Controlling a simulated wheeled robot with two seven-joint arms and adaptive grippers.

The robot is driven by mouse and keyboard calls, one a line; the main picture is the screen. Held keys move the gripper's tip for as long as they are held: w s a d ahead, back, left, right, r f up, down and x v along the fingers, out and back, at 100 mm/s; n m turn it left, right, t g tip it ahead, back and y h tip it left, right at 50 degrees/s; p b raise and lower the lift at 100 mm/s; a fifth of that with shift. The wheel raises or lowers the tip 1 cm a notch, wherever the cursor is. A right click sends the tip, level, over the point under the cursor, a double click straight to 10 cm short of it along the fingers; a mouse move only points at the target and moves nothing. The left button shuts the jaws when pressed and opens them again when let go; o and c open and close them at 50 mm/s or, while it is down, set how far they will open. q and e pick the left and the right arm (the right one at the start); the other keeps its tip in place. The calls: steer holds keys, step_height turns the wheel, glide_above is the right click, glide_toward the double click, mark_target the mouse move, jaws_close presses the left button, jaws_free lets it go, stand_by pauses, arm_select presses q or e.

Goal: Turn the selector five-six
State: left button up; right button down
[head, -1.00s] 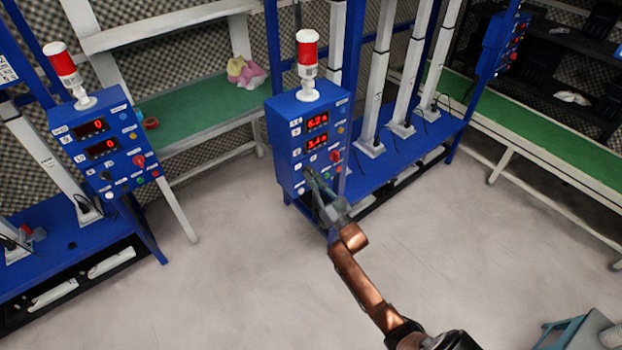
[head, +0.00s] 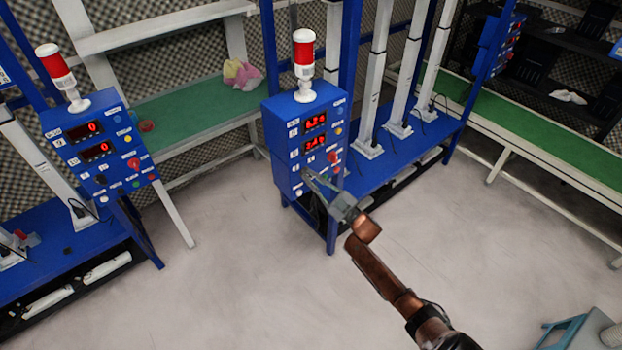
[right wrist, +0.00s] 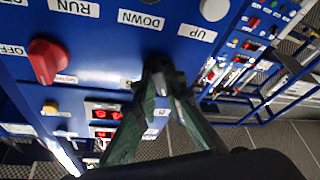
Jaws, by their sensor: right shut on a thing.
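The blue control box (head: 283,178) in the middle of the head view has lit red displays, a red knob and small buttons. My right gripper (head: 312,176) reaches its lower front from the right. In the right wrist view, the panel appears upside down. There my right gripper (right wrist: 160,72) is shut on a dark selector knob (right wrist: 158,62), mostly hidden by the fingertips. The knob lies near the DOWN label (right wrist: 141,20) and the UP label (right wrist: 197,32). The selector's pointing direction cannot be told. My left gripper is not in view.
A red knob (right wrist: 46,60) sits beside the OFF label, and a white button (right wrist: 214,9) is near UP. A red-and-white lamp (head: 305,58) tops the box. Another control box (head: 97,150) stands left. The floor in front is clear.

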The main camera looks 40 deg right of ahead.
stand_by(0.4)
steer(key=c, duration=2)
jaws_free()
steer(key=v, duration=1.2)
